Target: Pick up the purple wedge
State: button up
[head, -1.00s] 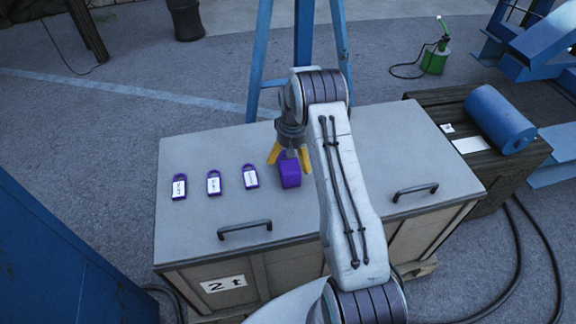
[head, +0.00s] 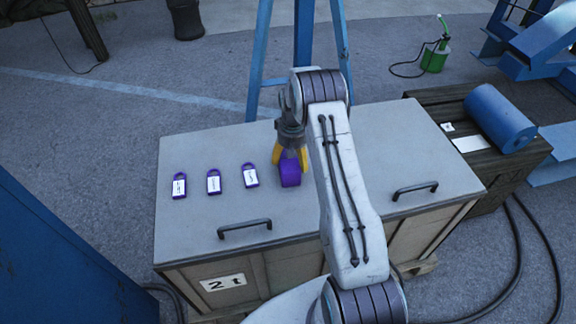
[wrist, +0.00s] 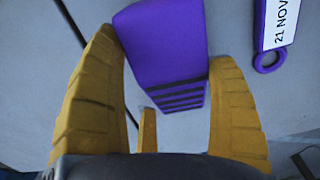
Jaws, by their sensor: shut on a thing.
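The purple wedge (head: 290,176) is on the grey crate top (head: 350,190), right of the purple tags. My arm hides part of the crate top to the right. I cannot tell any gap between the wedge and the crate top.
Several purple tags with white labels (head: 214,183) lie left of the wedge; one tag (wrist: 275,25) shows in the wrist view. Black handles (head: 245,229) stand up along the crate's front edge. A blue cylinder (head: 500,118) lies on a dark crate at right. Blue legs (head: 262,60) rise behind.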

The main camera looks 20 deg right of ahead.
jog(key=shift+w+r, duration=0.1)
jog(key=shift+r, duration=0.05)
jog(key=shift+r, duration=0.5)
jog(key=r, duration=0.1)
jog(key=r+b, duration=0.1)
jog(key=r, duration=0.1)
jog(key=shift+w+d+r, duration=0.2)
jog(key=shift+d, duration=0.2)
jog(key=shift+c, duration=0.2)
jog(key=w+d+r+p, duration=0.2)
jog(key=w+d+r, duration=0.2)
jog(key=d, duration=0.5)
notch_tip(320, 180, up, 2)
jog(key=shift+w+d+r+p, duration=0.2)
jog(key=shift+w+p, duration=0.15)
jog(key=shift+p, duration=0.05)
jog(key=shift+d, duration=0.15)
